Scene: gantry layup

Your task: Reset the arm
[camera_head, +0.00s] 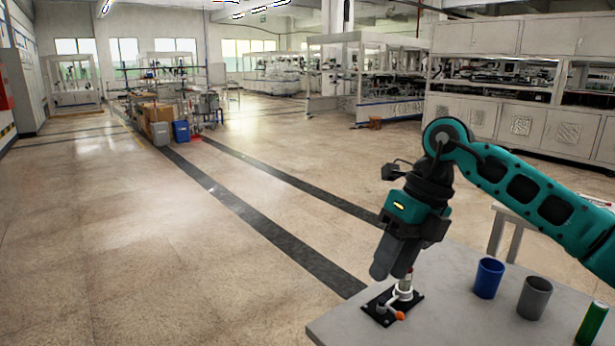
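My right arm (520,185), teal and black, comes in from the right edge and bends down over the near left end of the table. My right gripper (392,265) is dark grey and points down. It is just above a small valve-like fitting (404,291) with a white collar and an orange-tipped lever, mounted on a black plate (378,308). In this view the gripper overlaps the top of the fitting. I cannot tell whether they touch or whether the fingers are open. My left arm and gripper are not in view.
The pale table (455,320) holds a blue cup (488,278), a grey cup (534,298) and a green can (591,324), to the right of the fitting. The floor (200,260) left of the table is clear. White machine cabinets (520,125) stand behind.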

